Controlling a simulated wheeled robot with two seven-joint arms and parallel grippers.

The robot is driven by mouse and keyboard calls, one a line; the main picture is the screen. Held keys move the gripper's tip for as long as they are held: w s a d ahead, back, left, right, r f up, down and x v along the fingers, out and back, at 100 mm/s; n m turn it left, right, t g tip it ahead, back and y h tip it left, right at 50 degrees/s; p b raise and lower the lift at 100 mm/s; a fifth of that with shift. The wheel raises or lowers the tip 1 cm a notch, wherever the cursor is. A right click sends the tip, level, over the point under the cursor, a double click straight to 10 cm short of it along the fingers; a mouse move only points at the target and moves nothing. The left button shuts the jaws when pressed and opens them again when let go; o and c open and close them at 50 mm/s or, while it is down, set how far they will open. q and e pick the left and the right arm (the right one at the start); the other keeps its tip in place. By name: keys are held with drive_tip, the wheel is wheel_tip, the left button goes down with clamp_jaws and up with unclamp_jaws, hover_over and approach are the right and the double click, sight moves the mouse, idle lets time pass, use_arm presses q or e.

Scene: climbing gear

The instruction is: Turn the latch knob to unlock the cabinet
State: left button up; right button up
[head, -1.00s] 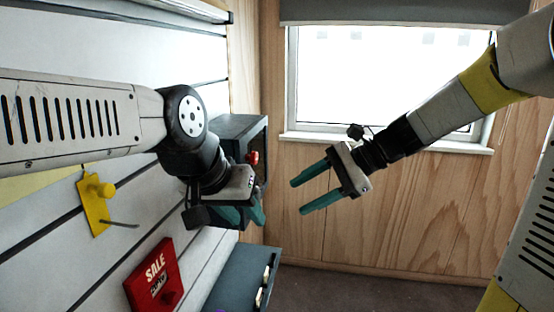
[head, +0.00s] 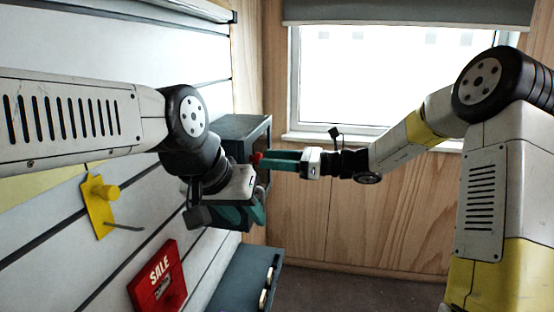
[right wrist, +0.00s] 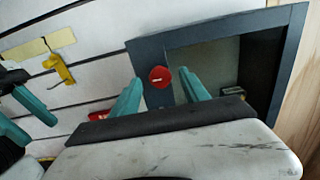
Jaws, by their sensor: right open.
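The dark grey cabinet (head: 243,126) is on the slatted wall, with a wide frame around a dark interior in the right wrist view (right wrist: 205,30). The round red latch knob (right wrist: 160,77) sits on the left part of its frame; in the head view the knob (head: 256,158) is partly covered by my right fingertips. My right gripper (head: 266,160) is open and points left at the knob. In the right wrist view the knob appears between its teal fingertips (right wrist: 160,80); contact cannot be told. My left gripper (head: 249,214) is open and empty, below and in front of the cabinet.
A yellow hook (head: 100,205) and a red SALE sign (head: 158,280) are on the slatted wall (head: 60,260). A dark drawer unit (head: 238,280) stands below the cabinet. A window (head: 380,75) is in the wooden wall behind.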

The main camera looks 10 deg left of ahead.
drive_tip(key=shift+a, duration=0.8)
clamp_jaws()
drive_tip(key=shift+n, duration=0.3)
drive_tip(key=shift+s+f+n, duration=0.1)
drive_tip(key=shift+n, duration=4.2)
drive_tip(key=shift+s+f+n, duration=0.1)
drive_tip(key=shift+n, duration=4.2)
